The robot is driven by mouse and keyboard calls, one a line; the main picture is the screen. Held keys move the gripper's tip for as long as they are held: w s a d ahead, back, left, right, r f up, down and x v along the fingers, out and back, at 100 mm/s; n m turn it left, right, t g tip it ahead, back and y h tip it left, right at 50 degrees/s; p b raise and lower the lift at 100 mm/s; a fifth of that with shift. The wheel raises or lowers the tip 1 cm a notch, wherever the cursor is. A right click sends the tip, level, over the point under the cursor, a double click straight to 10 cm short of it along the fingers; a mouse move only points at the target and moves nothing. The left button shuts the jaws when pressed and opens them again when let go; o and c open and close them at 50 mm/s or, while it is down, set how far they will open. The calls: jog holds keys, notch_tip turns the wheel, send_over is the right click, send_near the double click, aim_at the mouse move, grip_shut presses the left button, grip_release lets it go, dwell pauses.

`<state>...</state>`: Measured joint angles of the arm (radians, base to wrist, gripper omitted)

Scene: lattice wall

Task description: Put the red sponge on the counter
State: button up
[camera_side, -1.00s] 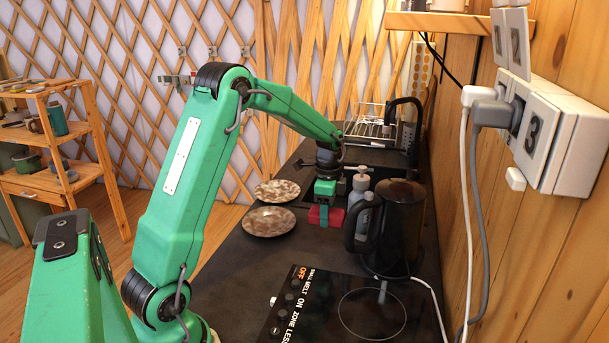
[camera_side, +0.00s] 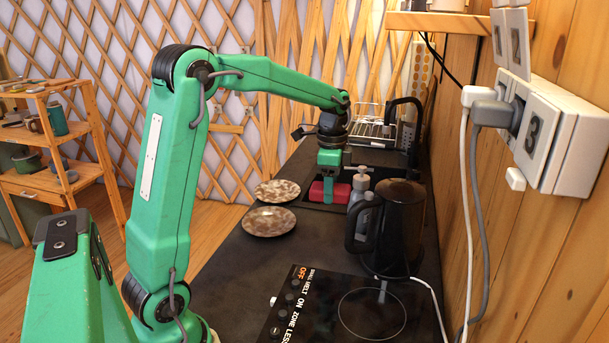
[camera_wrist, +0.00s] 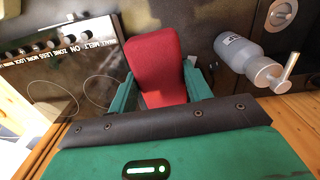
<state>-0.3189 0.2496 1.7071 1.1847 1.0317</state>
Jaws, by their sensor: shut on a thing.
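The red sponge (camera_side: 320,192) is held between the fingers of my gripper (camera_side: 328,186). In the side view it is at the far part of the dark counter (camera_side: 225,264), by the sink area, and looks raised; the exact height is hard to tell. In the wrist view the sponge (camera_wrist: 160,68) fills the space between the two green fingers of my gripper (camera_wrist: 163,88), which touch its sides. Its lower end is hidden behind the gripper body.
A grey soap bottle (camera_side: 360,188) and a black kettle (camera_side: 397,230) stand to the right of my gripper. Two speckled plates (camera_side: 268,221) lie to the left. A black cooktop (camera_side: 335,305) is in front. A dish rack (camera_side: 370,128) stands behind. The counter between plates and cooktop is clear.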

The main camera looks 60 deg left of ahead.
jog(key=s+d+r+n, duration=0.1)
jog(key=s+d+r, duration=0.1)
jog(key=d+r, duration=0.35)
jog(key=d+f+n, duration=0.3)
jog(key=d, duration=0.4)
jog(key=d+f+n, duration=0.4)
jog(key=d, duration=0.4)
jog(key=shift+w, duration=0.4)
jog(key=shift+d, duration=0.1)
notch_tip(320, 180, up, 11)
jog(key=n, duration=0.9)
send_over(303, 247)
notch_tip(303, 247, down, 18)
jog(key=f, duration=0.1)
jog(key=shift+f, duration=5.3)
